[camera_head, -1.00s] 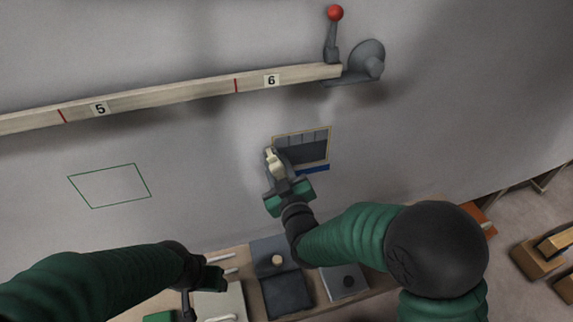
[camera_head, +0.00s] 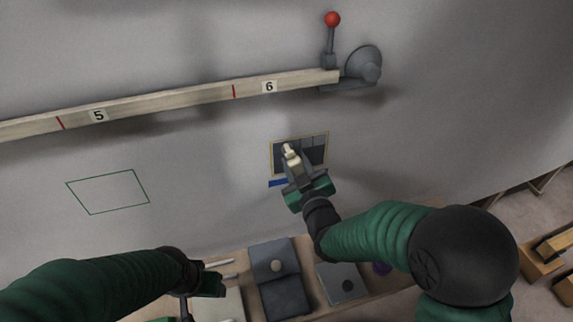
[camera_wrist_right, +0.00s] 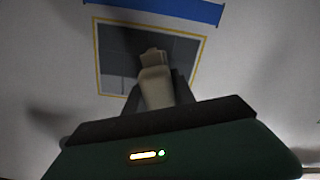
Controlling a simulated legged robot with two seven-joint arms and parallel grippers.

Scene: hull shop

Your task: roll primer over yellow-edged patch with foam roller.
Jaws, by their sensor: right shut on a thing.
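The yellow-edged patch (camera_head: 318,148) is on the grey hull wall, below the wooden batten. Its inside is dark grey in the head view, with faint lighter vertical lines. The patch also shows in the wrist view (camera_wrist_right: 185,50). My right gripper (camera_head: 296,168) is in front of the patch's lower left part and shut on a pale handle (camera_wrist_right: 157,85), which I take to be the foam roller's. The roller's foam head is not clearly seen. My left gripper (camera_head: 208,284) is low at the left, over the bench; its jaws are too unclear to read.
A blue strip (camera_head: 278,183) lies along the patch's lower edge. A green outlined patch (camera_head: 108,191) is to the left. The wooden batten (camera_head: 180,103) with a red-knobbed lever (camera_head: 332,20) runs above. The bench below holds a dark pouch (camera_head: 280,285) and a grey block (camera_head: 343,283).

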